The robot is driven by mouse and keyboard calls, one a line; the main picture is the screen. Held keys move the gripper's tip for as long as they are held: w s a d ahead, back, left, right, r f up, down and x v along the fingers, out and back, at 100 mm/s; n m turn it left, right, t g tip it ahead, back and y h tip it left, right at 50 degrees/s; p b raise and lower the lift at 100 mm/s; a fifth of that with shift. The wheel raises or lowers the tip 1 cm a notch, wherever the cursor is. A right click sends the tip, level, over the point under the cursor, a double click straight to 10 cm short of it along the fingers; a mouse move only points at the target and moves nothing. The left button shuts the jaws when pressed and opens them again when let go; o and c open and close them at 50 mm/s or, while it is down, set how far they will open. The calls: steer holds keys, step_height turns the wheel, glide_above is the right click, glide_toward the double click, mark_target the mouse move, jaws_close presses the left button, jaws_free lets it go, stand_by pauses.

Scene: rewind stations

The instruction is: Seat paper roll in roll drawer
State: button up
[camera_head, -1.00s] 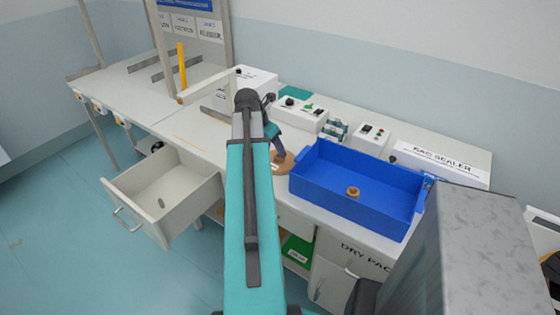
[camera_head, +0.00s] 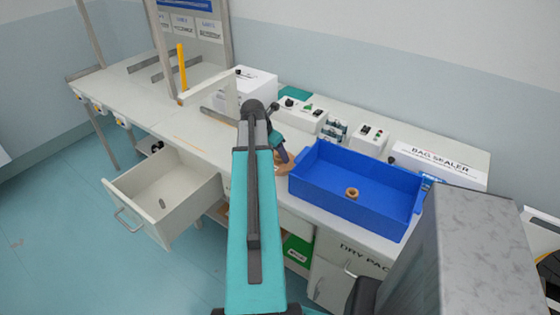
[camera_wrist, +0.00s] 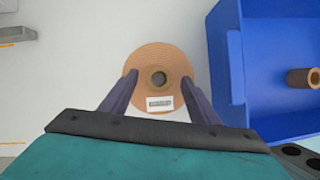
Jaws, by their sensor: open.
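The paper roll (camera_wrist: 159,60) is a brown disc with a dark centre hole and a white label. It lies flat on the bench top beside the blue crate. In the head view the roll (camera_head: 287,168) is partly hidden by my arm. My gripper (camera_wrist: 157,92) is open, with one finger on each side of the roll's near half; I cannot tell whether they touch it. The roll drawer (camera_head: 160,194) stands pulled out at the left of the bench. A small dark oval shows on its floor.
The blue crate (camera_head: 398,181) sits right of the roll and holds a small brown core (camera_head: 352,193). A bag sealer (camera_head: 436,165) and control boxes (camera_head: 302,111) line the back. A yellow post (camera_head: 182,66) stands at the left. The bench left of my arm is largely clear.

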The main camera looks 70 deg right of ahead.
steer(key=shift+s+d+f, duration=0.1)
steer(key=shift+d+f, duration=0.1)
steer(key=shift+f, duration=0.4)
steer(key=c, duration=1.4)
steer(key=shift+r, duration=0.15)
steer(key=shift+r+b, duration=0.5)
steer(key=shift+r, duration=0.9)
steer(key=w+a+b, duration=0.1)
steer(key=w+a, duration=0.2)
steer(key=a, duration=0.1)
steer(key=w+a+r+b, duration=0.1)
steer(key=w+a, duration=0.1)
steer(key=a, duration=0.3)
steer(key=w+a+r+b, duration=0.1)
steer(key=w+a, duration=0.2)
steer(key=a, duration=0.1)
steer(key=shift+w+a, duration=0.25)
steer(key=shift+w, duration=0.05)
